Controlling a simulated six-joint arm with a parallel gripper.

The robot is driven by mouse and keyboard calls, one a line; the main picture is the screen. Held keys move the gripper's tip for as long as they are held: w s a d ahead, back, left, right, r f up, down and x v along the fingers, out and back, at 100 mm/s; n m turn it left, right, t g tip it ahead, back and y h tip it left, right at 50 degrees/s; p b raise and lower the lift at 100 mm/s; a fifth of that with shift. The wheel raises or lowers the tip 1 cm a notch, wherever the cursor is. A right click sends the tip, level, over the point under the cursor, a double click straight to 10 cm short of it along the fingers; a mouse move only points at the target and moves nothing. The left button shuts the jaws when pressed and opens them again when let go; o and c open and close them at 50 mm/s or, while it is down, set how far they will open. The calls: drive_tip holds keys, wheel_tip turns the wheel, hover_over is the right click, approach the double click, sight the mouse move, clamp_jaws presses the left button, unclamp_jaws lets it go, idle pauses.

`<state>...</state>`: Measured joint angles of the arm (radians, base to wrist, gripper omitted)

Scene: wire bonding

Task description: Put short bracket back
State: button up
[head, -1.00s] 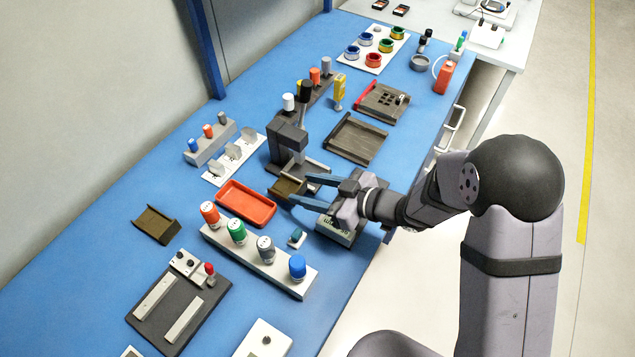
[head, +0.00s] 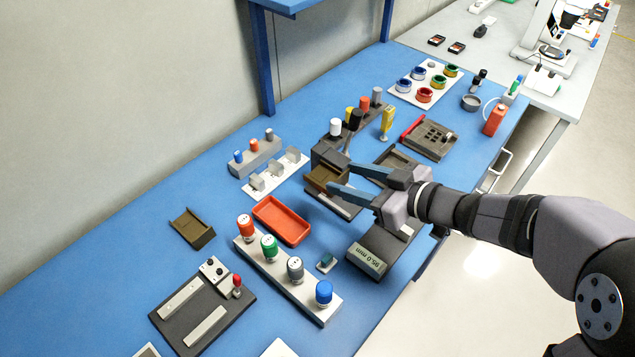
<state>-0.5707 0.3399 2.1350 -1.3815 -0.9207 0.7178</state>
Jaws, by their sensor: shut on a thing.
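My gripper (head: 341,177) reaches in from the right with two blue fingers. It is shut on a brown, open-topped bracket (head: 323,174), taken to be the short bracket, and holds it in front of the dark grey post station (head: 329,152). The bracket hides part of the station; whether it still touches the station's base is hard to tell. A similar brown bracket (head: 191,229) lies on the blue table at the left, clear of the gripper.
A red tray (head: 281,221) and a white rack with coloured-capped bottles (head: 287,277) stand in front of the station. A device reading 95.0 mm (head: 367,262) sits below the gripper. Dark fixtures (head: 430,138) lie behind. Blue table (head: 120,250) is bare at left.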

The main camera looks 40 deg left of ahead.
drive_tip(key=shift+a, duration=0.1)
drive_tip(key=s+a+f+n+g+b, duration=0.2)
drive_tip(key=s+a+f+b, duration=0.3)
drive_tip(key=a, duration=0.7)
drive_tip(key=s+a+f+n+g+b, duration=0.1)
drive_tip(key=s+a+n+g+b, duration=0.15)
drive_tip(key=s+a, duration=0.65)
drive_tip(key=shift+h, duration=0.4)
drive_tip(key=shift+w+a+f+b, duration=0.15)
drive_tip(key=shift+w+a+f, duration=0.35)
drive_tip(key=shift+f, duration=1.2)
drive_tip(key=shift+w+a+f+b, duration=0.15)
drive_tip(key=shift+w+a+f, duration=0.35)
drive_tip(key=shift+f, duration=1.15)
drive_tip(key=shift+w+a+f+b, duration=0.15)
drive_tip(key=shift+w+a+f, duration=0.3)
drive_tip(key=shift+f, duration=1.25)
drive_tip(key=shift+f, duration=0.1)
drive_tip(key=o, duration=1.2)
drive_tip(key=shift+f, duration=0.1)
